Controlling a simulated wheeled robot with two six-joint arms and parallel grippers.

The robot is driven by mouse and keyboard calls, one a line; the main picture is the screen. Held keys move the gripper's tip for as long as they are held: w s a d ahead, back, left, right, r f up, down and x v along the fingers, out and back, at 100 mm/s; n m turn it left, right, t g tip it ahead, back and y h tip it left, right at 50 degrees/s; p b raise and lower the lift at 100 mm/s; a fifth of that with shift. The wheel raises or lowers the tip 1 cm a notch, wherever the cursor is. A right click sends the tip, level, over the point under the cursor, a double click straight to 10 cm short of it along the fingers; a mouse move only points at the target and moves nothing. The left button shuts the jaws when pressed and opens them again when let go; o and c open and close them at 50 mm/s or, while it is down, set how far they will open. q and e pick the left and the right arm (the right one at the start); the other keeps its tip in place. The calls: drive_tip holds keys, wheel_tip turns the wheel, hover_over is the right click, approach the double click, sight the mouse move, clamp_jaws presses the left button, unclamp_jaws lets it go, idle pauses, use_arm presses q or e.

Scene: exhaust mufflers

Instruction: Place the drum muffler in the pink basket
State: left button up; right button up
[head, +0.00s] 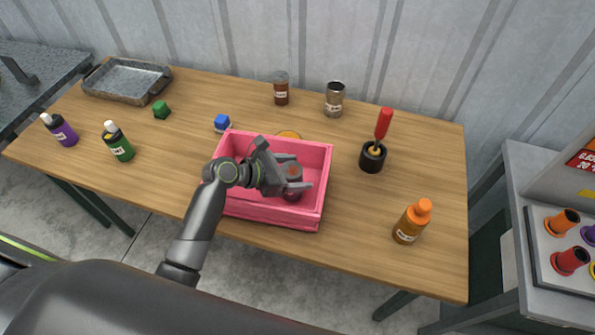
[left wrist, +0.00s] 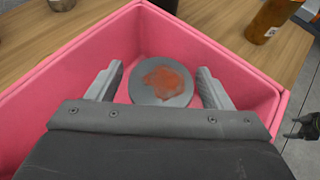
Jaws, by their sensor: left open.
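The pink basket (head: 270,217) stands near the front middle of the table. The drum muffler (head: 293,172) is a grey, round-ended body with a rusty reddish patch. It is inside the basket, and its round end (left wrist: 160,82) faces the left wrist camera. My left gripper (head: 302,168) is over the basket with its fingers spread, one on either side of the muffler; contact cannot be told. The fingers also show in the left wrist view (left wrist: 160,88). A dark jaw-like shape at that view's right edge may be my right gripper (left wrist: 304,131); its opening is unclear.
An orange bottle (head: 410,222) and a black cup (head: 373,158) with a red-handled tool stand right of the basket. A metal tray (head: 126,80) and purple (head: 61,131) and green bottles (head: 118,143) are left.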

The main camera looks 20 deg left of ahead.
use_arm(q)
drive_tip(key=v, duration=1.1)
drive_tip(key=shift+b, duration=0.3)
drive_tip(key=shift+s, duration=0.15)
